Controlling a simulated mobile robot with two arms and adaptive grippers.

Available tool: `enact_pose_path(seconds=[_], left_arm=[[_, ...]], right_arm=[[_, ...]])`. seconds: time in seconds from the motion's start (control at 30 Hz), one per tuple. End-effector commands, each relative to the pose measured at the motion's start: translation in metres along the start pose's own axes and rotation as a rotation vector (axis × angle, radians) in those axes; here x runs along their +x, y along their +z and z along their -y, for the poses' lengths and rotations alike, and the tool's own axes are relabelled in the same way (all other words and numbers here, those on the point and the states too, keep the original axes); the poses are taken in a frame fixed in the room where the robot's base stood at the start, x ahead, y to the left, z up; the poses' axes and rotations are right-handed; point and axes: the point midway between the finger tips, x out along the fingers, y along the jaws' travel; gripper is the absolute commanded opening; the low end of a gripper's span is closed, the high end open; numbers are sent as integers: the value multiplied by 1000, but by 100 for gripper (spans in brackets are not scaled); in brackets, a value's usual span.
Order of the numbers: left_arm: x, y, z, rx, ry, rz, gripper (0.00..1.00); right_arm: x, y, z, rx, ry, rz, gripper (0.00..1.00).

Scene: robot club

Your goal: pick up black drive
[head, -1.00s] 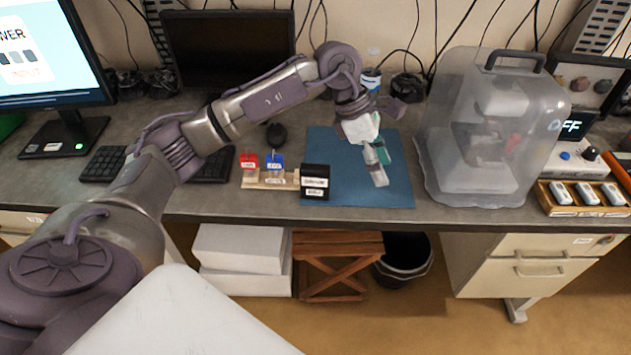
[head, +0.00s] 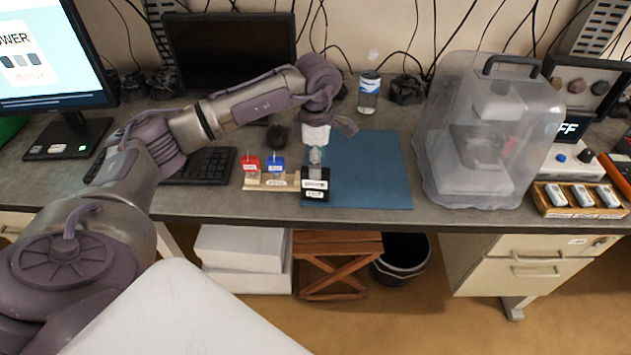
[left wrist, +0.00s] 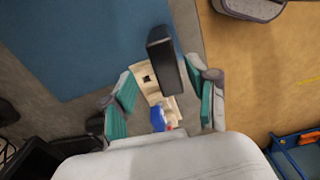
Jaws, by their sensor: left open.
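The black drive (head: 315,190) is a small dark block with white labels. It stands at the right end of a wooden holder (head: 262,182), by the left edge of the blue mat (head: 380,175). My left gripper (head: 315,165) is directly above or just behind the drive in the head view and covers its upper part. In the left wrist view the drive (left wrist: 163,62) shows as a dark block ahead, between the lines of the two open teal-padded fingers (left wrist: 165,98). I cannot tell whether they touch it. My right gripper is not in view.
A red block (head: 250,162) and a blue block (head: 276,164) stand in the holder. A keyboard (head: 203,165) lies to the left. A can (head: 369,92) stands behind the mat, and a clear covered machine (head: 490,140) stands to the right. The mat is bare.

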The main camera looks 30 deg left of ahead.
Motion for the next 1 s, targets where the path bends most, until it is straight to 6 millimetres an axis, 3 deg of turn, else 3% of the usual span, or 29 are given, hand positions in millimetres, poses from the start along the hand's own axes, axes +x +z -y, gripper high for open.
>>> enact_pose_path(seconds=[0.17, 0.3, 0.6, 0.93, 1.0], left_arm=[[22, -3, 9, 1, -7, -3, 58], [42, -2, 8, -1, -4, 0, 58], [48, -2, 7, 0, -1, 0, 58], [48, -2, 7, 0, -1, 1, 3], [48, -2, 7, 0, -1, 1, 0]], right_arm=[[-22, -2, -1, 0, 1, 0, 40], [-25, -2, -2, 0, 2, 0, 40], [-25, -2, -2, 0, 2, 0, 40], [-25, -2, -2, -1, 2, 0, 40], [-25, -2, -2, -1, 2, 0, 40]])
